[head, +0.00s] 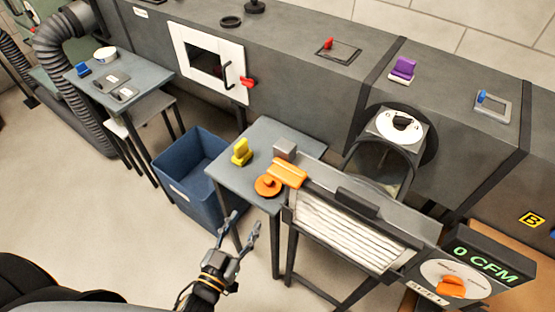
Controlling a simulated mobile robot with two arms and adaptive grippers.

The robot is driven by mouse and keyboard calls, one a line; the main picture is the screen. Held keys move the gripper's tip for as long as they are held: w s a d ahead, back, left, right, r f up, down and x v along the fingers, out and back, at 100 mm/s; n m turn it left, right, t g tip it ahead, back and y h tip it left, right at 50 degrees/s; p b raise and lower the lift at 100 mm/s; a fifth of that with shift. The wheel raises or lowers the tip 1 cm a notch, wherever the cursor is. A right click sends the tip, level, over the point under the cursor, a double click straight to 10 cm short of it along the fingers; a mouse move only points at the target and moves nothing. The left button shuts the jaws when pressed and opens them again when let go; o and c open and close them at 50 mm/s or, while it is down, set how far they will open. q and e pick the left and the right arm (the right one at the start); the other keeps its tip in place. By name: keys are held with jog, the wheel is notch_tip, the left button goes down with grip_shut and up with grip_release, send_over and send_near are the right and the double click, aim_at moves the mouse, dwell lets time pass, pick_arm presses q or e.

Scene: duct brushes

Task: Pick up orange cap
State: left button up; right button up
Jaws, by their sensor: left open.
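The orange cap (267,188), a round disc with a raised grip on top, lies on the small grey table (228,172) near its front edge. An orange block-like piece (288,173) is just right of it, close to the filter box, and seems to overlap it slightly in the picture. My left gripper (241,229) is open and empty, in front of the table and below the cap in the picture, apart from it. My right gripper is out of view.
A yellow brush (241,152) and a grey block (285,149) stand on the same table. A blue bin (184,174) is left of it. The filter box (350,232) slopes away at right, beside a 0 CFM panel (483,262). Floor at left front is clear.

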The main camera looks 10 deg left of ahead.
aim_at(266, 183)
pick_arm(q)
jog(key=w, duration=0.2)
jog(key=w+d+r, duration=0.1)
jog(key=w, duration=0.4)
jog(key=shift+w+d+r+p, duration=0.2)
jog(key=shift+w+r+p, duration=0.05)
jog(key=shift+w+p, duration=0.1)
jog(key=shift+w, duration=0.35)
jog(key=shift+w+d+r, duration=0.1)
jog(key=shift+w+d, duration=0.05)
jog(key=shift+w, duration=0.4)
jog(key=w, duration=0.1)
jog(key=w+d, duration=0.1)
jog(key=w, duration=0.1)
jog(key=shift+w+r+p, duration=0.15)
jog(key=shift+w+p, duration=0.15)
jog(key=shift+p, duration=0.05)
jog(key=shift+w, duration=0.4)
jog(key=shift+s, duration=0.1)
jog(key=c, duration=1)
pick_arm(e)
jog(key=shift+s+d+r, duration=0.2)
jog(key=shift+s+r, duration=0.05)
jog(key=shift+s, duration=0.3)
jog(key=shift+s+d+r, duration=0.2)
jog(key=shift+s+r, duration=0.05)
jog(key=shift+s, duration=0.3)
